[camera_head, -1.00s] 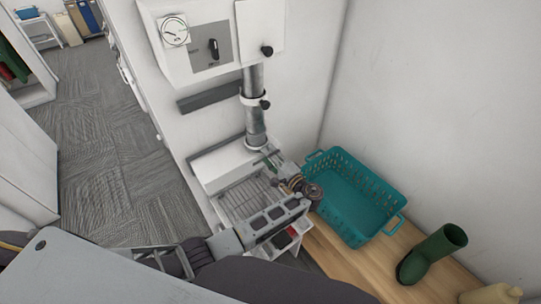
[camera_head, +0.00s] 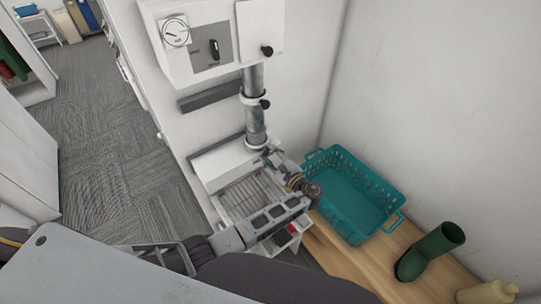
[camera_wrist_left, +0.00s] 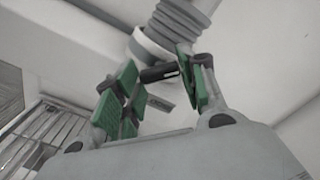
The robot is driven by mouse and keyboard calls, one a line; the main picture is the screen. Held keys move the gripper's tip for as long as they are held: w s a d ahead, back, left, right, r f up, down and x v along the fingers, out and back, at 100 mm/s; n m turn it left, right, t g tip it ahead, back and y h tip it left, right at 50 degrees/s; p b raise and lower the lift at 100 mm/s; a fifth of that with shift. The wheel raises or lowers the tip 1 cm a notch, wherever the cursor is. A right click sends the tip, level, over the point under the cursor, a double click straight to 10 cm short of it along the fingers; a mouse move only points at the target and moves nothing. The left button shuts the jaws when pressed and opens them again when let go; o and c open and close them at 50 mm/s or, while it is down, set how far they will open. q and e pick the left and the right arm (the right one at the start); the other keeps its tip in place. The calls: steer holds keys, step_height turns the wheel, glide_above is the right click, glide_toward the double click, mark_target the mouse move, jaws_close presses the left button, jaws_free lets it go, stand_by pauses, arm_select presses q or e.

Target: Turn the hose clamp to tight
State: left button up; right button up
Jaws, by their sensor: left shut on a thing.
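The grey hose pipe (camera_head: 254,120) runs down the white wall unit to a white ring (camera_head: 257,143) above a white box. In the left wrist view the ribbed grey hose (camera_wrist_left: 183,20) meets the white ring (camera_wrist_left: 150,47). A dark clamp handle (camera_wrist_left: 158,73) with a small light mark sticks out below the ring. My left gripper (camera_head: 268,156) is at the pipe's lower end. In the wrist view its green-padded fingers (camera_wrist_left: 160,88) are on either side of the handle, shut on it. The contact is partly hidden. My right gripper is not in view.
A gauge (camera_head: 175,32) and a black switch (camera_head: 214,48) are on the wall unit. Another black knob (camera_head: 265,104) is higher on the pipe. A teal basket (camera_head: 350,205) and green boot (camera_head: 430,252) stand on the wooden bench right of my arm. A wire rack (camera_head: 243,197) lies below.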

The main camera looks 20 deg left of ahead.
arm_select(q)
steer(key=m, duration=0.4)
steer(key=shift+f+m, duration=0.1)
steer(key=shift+m, duration=0.3)
steer(key=shift+s+m, duration=0.1)
steer(key=shift+m, duration=2.1)
steer(key=o, duration=1)
steer(key=v, duration=0.7)
steer(key=shift+d, duration=0.25)
steer(key=shift+s, duration=0.15)
